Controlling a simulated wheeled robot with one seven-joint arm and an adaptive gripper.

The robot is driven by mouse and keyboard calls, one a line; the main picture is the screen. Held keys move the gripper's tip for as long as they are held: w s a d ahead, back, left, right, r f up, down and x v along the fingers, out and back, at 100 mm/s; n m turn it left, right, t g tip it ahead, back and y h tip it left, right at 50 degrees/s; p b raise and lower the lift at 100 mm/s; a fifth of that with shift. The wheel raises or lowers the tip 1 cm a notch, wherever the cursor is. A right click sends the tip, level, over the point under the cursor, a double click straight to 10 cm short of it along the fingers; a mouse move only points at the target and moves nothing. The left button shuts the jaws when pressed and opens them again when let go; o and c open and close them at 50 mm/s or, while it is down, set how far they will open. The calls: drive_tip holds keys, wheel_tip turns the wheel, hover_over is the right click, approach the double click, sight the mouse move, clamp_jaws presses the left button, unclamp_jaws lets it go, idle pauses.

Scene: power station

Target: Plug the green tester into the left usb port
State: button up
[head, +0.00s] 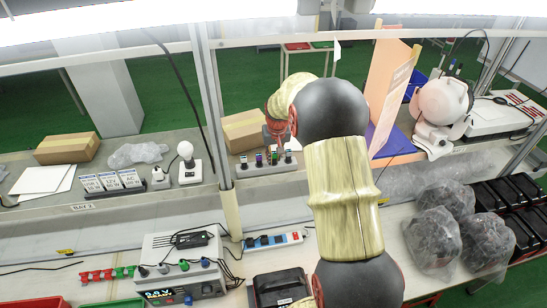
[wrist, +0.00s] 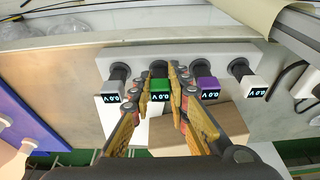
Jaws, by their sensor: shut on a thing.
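The green tester (wrist: 160,88) stands in a white holder (wrist: 190,55), its display reading 0.0 V. My gripper (wrist: 160,92) is shut on it, with one finger on each side. In the head view my gripper (head: 277,140) is over the holder (head: 262,168) on the back shelf, partly hidden by my arm. A grey control box (head: 180,262) with a lit display and coloured knobs stands on the front bench. I cannot make out which opening is the left usb port.
A cardboard box (head: 243,130) is behind the holder. A power strip (head: 273,241) lies right of the control box. Bagged dark items (head: 433,240) crowd the right bench.

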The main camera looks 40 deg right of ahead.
sight(274, 154)
clamp_jaws()
drive_tip(key=shift+r, duration=0.1)
drive_tip(key=shift+r+p, duration=1.35)
drive_tip(key=shift+r, duration=1.6)
drive_tip(key=shift+f, duration=0.1)
